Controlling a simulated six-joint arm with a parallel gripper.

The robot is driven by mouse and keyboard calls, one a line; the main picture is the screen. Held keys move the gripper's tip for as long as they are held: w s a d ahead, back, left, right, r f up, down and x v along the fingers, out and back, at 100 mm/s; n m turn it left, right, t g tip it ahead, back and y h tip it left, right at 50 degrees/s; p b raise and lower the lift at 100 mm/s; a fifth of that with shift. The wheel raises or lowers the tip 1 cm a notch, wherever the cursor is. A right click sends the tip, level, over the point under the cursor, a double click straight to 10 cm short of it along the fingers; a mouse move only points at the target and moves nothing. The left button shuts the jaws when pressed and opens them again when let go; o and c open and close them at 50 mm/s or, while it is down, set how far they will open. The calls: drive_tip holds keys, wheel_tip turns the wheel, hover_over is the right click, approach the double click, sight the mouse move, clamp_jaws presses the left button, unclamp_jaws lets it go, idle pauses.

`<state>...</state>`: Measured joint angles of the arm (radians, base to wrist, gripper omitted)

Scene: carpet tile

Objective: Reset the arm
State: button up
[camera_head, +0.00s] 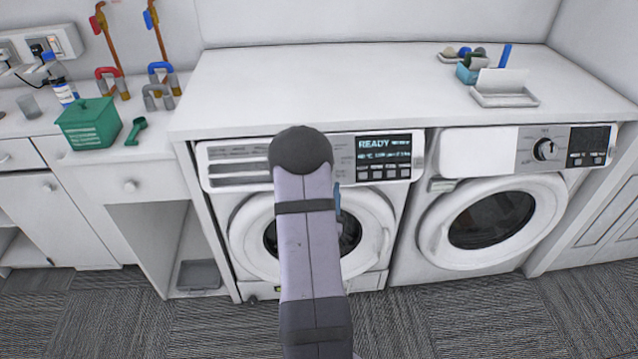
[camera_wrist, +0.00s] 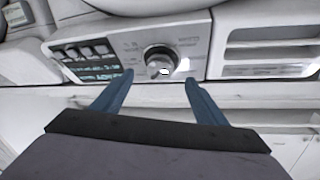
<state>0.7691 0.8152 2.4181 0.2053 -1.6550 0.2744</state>
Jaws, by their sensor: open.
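My arm (camera_head: 308,235) rises in front of the left washing machine (camera_head: 378,225) in the head view and covers the middle of its control panel. My gripper (camera_wrist: 158,77) shows in the wrist view with two blue fingers spread apart and nothing between them. The fingertips point toward the panel's round dial (camera_wrist: 160,61), which appears centred just beyond the gap. I cannot tell how far the tips are from the panel. The head view hides the dial and most of the gripper behind my arm.
A white worktop (camera_head: 330,85) overhangs both machines. The right washing machine (camera_head: 490,215) stands beside the left one. A green box (camera_head: 90,126) and green scoop (camera_head: 135,130) sit on the left counter. A white tray (camera_head: 504,97) is at the worktop's right. Carpet in front is clear.

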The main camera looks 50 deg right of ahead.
drive_tip(key=shift+s+a, duration=0.1)
drive_tip(key=shift+a, duration=0.05)
idle(0.4)
drive_tip(key=w+a+f+n+g+y+p, duration=0.1)
drive_tip(key=w+a+n+y, duration=0.4)
drive_tip(key=a, duration=0.5)
drive_tip(key=w+a+f+n+g+y+p, duration=0.1)
drive_tip(key=w+a+f+n+y+p, duration=0.15)
drive_tip(key=a+y, duration=0.6)
drive_tip(key=s+a+r+n+g, duration=0.2)
drive_tip(key=s+a+n+g, duration=0.1)
drive_tip(key=s+a, duration=0.5)
drive_tip(key=s+a+r+n+g+y+p, duration=0.1)
drive_tip(key=s+a+r+n+g, duration=0.2)
drive_tip(key=s+a, duration=0.6)
drive_tip(key=shift+s+a+r+g, duration=0.15)
drive_tip(key=shift+a+g, duration=0.85)
drive_tip(key=shift+a, duration=0.05)
drive_tip(key=shift+n+y, duration=0.25)
